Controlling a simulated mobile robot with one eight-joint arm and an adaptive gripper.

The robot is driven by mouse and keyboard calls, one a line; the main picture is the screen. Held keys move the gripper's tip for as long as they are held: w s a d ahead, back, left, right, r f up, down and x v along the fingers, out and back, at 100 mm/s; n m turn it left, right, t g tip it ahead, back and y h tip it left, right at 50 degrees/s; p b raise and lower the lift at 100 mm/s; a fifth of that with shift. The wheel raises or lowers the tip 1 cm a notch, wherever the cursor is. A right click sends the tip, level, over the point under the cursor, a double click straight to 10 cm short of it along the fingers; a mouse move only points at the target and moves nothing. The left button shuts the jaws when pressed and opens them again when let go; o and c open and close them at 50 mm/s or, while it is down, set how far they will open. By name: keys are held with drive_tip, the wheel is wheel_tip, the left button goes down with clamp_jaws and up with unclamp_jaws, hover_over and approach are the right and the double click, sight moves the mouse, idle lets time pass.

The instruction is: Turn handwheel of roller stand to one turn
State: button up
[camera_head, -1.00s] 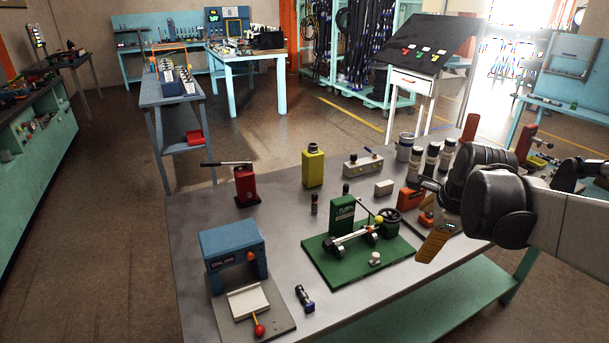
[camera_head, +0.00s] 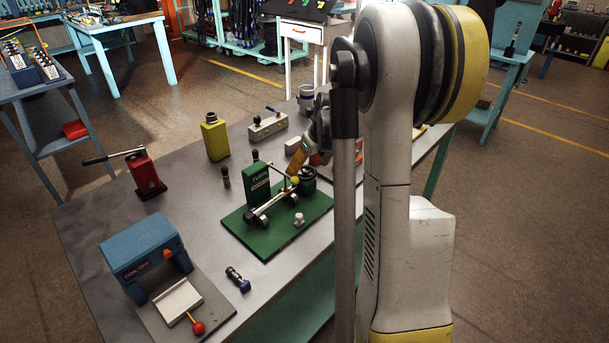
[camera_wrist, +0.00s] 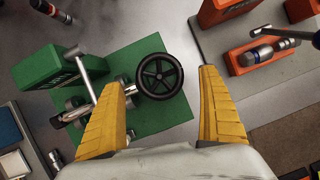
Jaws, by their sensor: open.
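The roller stand is a green plate (camera_head: 240,231) with a green block marked TURN (camera_head: 256,186) and metal rollers. It also shows in the wrist view (camera_wrist: 120,60). Its handwheel (camera_wrist: 160,76) is black and spoked, with its face toward the wrist camera. In the head view the handwheel (camera_head: 307,176) is small, dark and partly hidden. My gripper (camera_wrist: 163,80) is open. Its yellow fingers appear left and right of the handwheel, the left one close to the rim. No contact is clear. In the head view my gripper (camera_head: 298,160) is just above the stand's back right.
A blue press (camera_head: 140,250), a red jack (camera_head: 145,172) and a yellow bottle (camera_head: 214,138) stand on the grey table (camera_head: 100,220). An orange block (camera_wrist: 262,52) with a metal fitting lies right of my gripper.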

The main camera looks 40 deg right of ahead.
drive_tip(key=shift+x, duration=1.1)
drive_tip(key=c, duration=1.2)
drive_tip(key=shift+r+n, duration=0.1)
drive_tip(key=shift+n, duration=0.2)
